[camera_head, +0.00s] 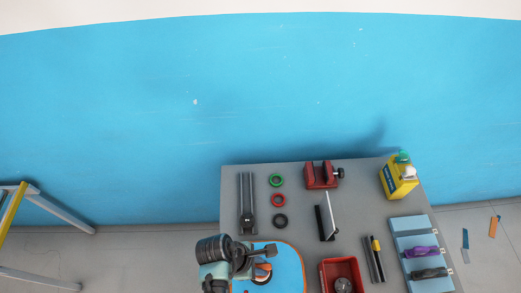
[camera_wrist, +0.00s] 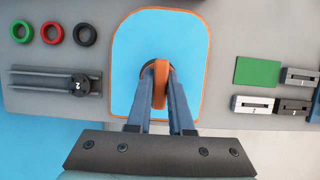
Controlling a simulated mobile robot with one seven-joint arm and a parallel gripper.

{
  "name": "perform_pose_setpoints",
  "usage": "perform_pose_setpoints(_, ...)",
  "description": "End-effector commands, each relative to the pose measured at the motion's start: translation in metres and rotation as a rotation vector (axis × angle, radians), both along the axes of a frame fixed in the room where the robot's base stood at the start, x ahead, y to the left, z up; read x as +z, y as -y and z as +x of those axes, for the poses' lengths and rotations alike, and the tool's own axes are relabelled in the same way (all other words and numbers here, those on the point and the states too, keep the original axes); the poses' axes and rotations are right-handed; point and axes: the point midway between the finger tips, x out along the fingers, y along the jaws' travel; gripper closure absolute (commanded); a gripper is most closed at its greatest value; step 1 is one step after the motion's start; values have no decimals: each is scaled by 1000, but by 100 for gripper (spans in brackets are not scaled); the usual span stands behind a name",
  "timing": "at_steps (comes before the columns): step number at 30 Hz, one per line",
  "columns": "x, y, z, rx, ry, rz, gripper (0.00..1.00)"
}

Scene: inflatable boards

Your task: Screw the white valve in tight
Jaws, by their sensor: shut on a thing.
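The inflatable board piece (camera_head: 291,262) is blue with an orange rim and lies on the grey table; it also shows in the wrist view (camera_wrist: 130,50). My gripper (camera_wrist: 160,92) is over the board's lower middle. Its two fingers are shut on an upright orange piece (camera_wrist: 160,72), probably a valve tool or handle. A dark round base shows under the fingers, around the piece. No white valve can be made out; the fingers and the orange piece may hide it. In the head view my gripper (camera_head: 265,257) partly covers this spot.
Green (camera_head: 276,180), red (camera_head: 278,200) and black (camera_head: 280,220) rings lie beside a rail fixture (camera_head: 247,205). A red vise (camera_head: 321,175), a red bin (camera_head: 325,264), markers (camera_head: 377,252), a yellow container (camera_head: 398,182) and a light-blue tray (camera_head: 408,224) stand farther right.

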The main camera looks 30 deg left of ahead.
Motion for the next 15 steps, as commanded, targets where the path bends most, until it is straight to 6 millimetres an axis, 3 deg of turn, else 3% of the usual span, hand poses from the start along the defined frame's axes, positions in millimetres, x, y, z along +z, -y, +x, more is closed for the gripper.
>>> perform_pose_setpoints(15, -9, 0, 0, 0, -1, -1, 100)
